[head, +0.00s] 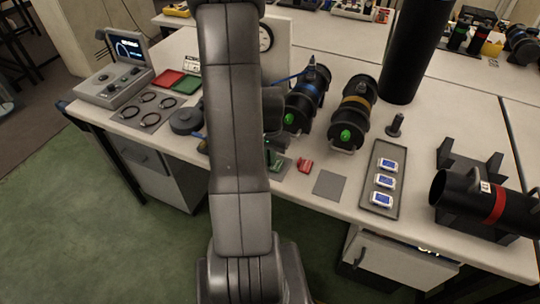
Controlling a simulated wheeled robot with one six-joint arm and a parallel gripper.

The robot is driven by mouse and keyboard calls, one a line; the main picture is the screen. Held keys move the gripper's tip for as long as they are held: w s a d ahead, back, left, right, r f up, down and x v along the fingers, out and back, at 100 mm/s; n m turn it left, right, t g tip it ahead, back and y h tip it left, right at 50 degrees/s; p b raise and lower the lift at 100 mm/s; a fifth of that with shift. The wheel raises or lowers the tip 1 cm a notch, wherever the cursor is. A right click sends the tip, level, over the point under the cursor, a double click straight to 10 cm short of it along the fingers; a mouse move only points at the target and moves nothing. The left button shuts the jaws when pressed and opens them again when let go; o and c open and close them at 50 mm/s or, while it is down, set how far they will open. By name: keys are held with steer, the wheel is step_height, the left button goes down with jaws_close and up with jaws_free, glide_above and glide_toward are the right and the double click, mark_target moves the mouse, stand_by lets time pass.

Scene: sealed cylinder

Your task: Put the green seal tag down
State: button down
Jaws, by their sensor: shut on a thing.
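My gripper (271,145) is low over the front of the table, just right of my arm, which hides much of it. It is shut on the green seal tag (275,159), a small green piece at its tip. The tag is over or on a small pad (286,168); I cannot tell whether it touches. A red tag (305,165) lies just to the right, and a bare grey square pad (329,184) lies further right.
Two dark cylinders with green end parts, one blue-banded (308,98) and one yellow-banded (355,108), stand behind the tags. A tray (376,205) holds small devices at right. A red-banded cylinder (480,201) rests in a cradle. The table's front edge is close.

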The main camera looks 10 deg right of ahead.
steer(key=shift+f, duration=0.1)
steer(key=shift+f, duration=0.15)
steer(key=c, duration=1.6)
jaws_free()
steer(key=shift+o, duration=0.2)
step_height(320, 180, up, 12)
steer(key=shift+r, duration=0.25)
steer(key=shift+f, duration=0.1)
